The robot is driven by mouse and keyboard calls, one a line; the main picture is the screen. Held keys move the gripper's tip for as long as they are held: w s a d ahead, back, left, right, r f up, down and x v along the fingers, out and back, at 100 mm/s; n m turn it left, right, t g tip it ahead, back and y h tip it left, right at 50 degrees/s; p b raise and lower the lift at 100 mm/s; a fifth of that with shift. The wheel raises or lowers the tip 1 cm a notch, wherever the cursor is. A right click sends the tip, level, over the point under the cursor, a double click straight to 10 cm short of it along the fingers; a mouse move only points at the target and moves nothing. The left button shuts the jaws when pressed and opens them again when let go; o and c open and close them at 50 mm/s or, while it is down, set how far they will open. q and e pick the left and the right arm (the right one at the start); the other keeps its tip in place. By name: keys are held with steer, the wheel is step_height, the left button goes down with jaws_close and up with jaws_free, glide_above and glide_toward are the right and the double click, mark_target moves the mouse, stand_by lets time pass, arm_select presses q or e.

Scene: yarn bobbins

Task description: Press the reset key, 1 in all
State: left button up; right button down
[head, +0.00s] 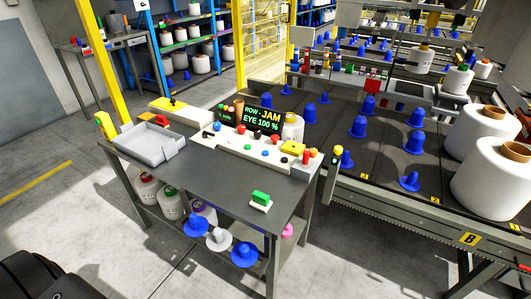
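A pale control panel (232,146) lies along the back of a grey workbench (215,187). It carries several small coloured buttons and knobs, among them a red one (242,129), a blue one (264,153) and a yellow block (293,147) near its right end. A dark display (262,119) behind it reads "ROW - JAM" and "EYE 100 %". A green block on a white base (260,199) sits at the bench's front right. No label on any key is readable, so I cannot tell which is the reset key. Neither of my grippers is in view.
A grey tray (150,145) sits on the bench's left. Blue and white cones and bobbins are on the lower shelf. A dark conveyor (385,150) with blue cones and large white bobbins (490,180) stands right. The floor in front of the bench is clear.

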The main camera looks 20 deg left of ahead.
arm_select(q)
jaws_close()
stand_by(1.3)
